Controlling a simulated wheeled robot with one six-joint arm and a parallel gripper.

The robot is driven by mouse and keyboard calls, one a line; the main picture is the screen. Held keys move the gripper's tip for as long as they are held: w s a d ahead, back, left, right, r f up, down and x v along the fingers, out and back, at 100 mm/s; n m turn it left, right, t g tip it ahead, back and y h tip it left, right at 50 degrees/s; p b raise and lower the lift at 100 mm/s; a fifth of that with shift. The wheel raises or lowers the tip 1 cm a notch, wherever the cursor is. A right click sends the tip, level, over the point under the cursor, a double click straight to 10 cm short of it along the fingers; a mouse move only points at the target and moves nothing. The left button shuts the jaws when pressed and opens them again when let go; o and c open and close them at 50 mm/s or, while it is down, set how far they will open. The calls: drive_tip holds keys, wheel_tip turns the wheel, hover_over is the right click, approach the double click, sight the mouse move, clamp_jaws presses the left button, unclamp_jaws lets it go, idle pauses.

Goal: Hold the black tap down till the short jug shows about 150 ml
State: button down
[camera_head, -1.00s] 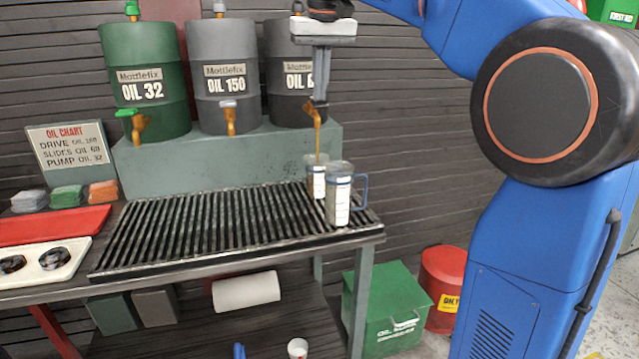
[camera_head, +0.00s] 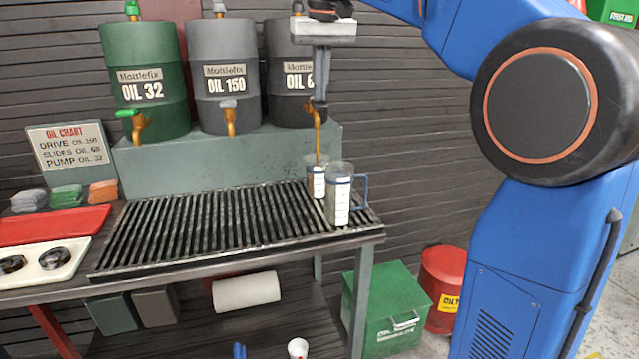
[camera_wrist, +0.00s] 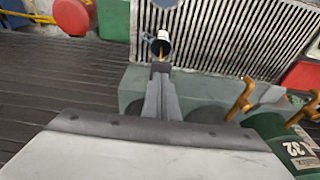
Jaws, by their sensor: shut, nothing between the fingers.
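My gripper (camera_head: 319,101) is shut and empty, its fingers pointing down onto the tap of the dark drum at the right. The tap's black lever is hidden behind the fingertips; its brass spout (camera_head: 317,118) shows below. A thin amber stream runs from it into the short jug (camera_head: 317,180), which stands on the slatted grate under the spout. The oil level and scale are too small to read. A taller clear jug (camera_head: 339,198) with a blue handle stands just in front and right. In the wrist view my fingertips (camera_wrist: 160,68) sit just below the short jug (camera_wrist: 160,46).
Drums OIL 32 (camera_head: 146,80) and OIL 150 (camera_head: 222,75) stand left on the green ledge, with their own taps. The grate (camera_head: 200,225) is clear left of the jugs. A red tray (camera_head: 50,226) and an oil chart (camera_head: 68,147) are at far left.

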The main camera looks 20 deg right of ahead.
drive_tip(key=shift+r, duration=0.1)
idle(0.3)
wheel_tip(320, 180, up, 7)
idle(0.5)
drive_tip(key=s+d+f+t, duration=0.1)
drive_tip(key=s+d+f, duration=0.1)
drive_tip(key=s+f, duration=0.9)
drive_tip(key=s+d+f, duration=0.2)
drive_tip(key=s+f, duration=0.9)
drive_tip(key=f, duration=0.6)
drive_tip(key=s+d+f+t, duration=0.1)
drive_tip(key=s+d+f, duration=0.2)
drive_tip(key=s+f, duration=0.8)
wheel_tip(320, 180, down, 3)
drive_tip(key=shift+r+t, duration=0.1)
drive_tip(key=shift+t, duration=0.2)
drive_tip(key=shift+s, duration=0.1)
